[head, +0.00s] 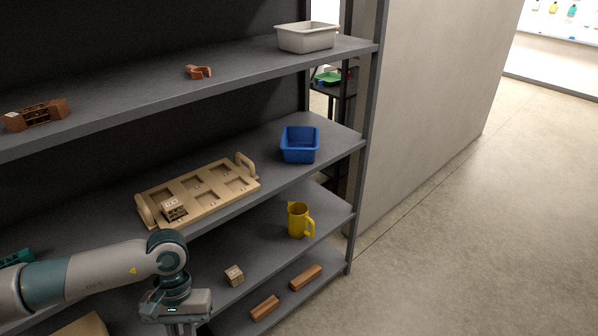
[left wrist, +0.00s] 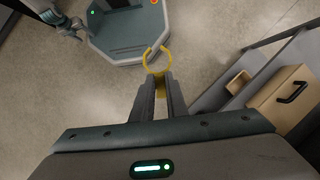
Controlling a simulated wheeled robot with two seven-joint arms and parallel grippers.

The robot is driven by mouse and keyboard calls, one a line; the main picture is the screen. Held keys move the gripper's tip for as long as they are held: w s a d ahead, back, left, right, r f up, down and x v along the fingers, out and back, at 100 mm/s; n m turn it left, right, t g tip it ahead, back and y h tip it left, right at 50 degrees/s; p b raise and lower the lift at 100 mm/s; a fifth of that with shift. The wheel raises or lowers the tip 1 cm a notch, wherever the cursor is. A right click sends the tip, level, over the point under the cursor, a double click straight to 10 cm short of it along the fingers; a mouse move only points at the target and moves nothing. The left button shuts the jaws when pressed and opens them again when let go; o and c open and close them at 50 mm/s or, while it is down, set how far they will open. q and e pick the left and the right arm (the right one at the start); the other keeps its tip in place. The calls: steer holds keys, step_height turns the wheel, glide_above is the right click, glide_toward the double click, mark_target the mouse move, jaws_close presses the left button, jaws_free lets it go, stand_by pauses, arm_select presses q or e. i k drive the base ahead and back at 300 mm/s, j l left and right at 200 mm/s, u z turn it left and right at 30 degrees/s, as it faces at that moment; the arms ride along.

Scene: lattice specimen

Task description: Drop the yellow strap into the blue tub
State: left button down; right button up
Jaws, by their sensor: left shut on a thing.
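The blue tub (head: 300,146) stands on the middle shelf near its right end, and its inside looks empty. My left gripper (head: 184,331) is low in front of the shelves in the head view, pointing down, with its fingertips cut off by the lower edge. In the left wrist view my left gripper (left wrist: 164,84) is shut on the yellow strap (left wrist: 157,60). A ring-shaped end of the strap sticks out beyond the fingertips, above the floor. The strap is not visible in the head view.
A wooden tray (head: 208,209) with a small block lies left of the tub on the same shelf. A yellow jug (head: 299,220) stands one shelf below. A grey bin (head: 306,37) is on the shelf above. The floor (head: 450,220) at right is clear.

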mark_target(300, 156)
steer(key=i+l+u, duration=0.15)
steer(key=i+l, duration=0.15)
steer(key=l, duration=0.55)
steer(key=i+l+u, duration=0.15)
steer(key=l, duration=0.75)
steer(key=i+l+u, duration=0.2)
steer(key=l, duration=0.75)
steer(key=i+l+u, duration=0.15)
steer(key=l, duration=0.75)
steer(key=l+u, duration=0.15)
steer(key=l, duration=0.8)
steer(key=i, duration=0.1)
